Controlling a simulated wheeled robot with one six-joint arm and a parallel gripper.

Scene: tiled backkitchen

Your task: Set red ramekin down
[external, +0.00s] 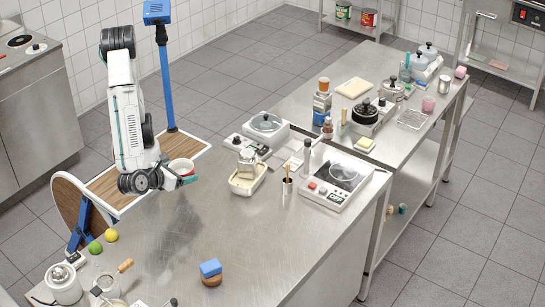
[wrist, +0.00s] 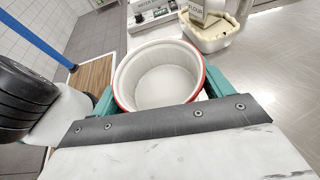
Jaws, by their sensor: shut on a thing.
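The red ramekin (external: 181,168) has a white inside and is empty. In the wrist view the ramekin (wrist: 160,78) shows its red rim and white interior, upright or nearly so. My gripper (external: 182,178) is shut on the ramekin, with one teal finger on each side of it in the wrist view (wrist: 157,98). In the external view the gripper is by the left end of the steel table (external: 215,225), near my wooden-topped base. The ramekin appears raised above the table, but its underside is hidden, so the exact gap cannot be told.
A cream tub (external: 248,180) holding a flour container stands right of my gripper. A cup with sticks (external: 287,190) and a scale (external: 338,182) stand farther right. Green and yellow balls (external: 103,240) and a blue-topped sponge (external: 211,272) lie nearer the front. The table's middle is bare.

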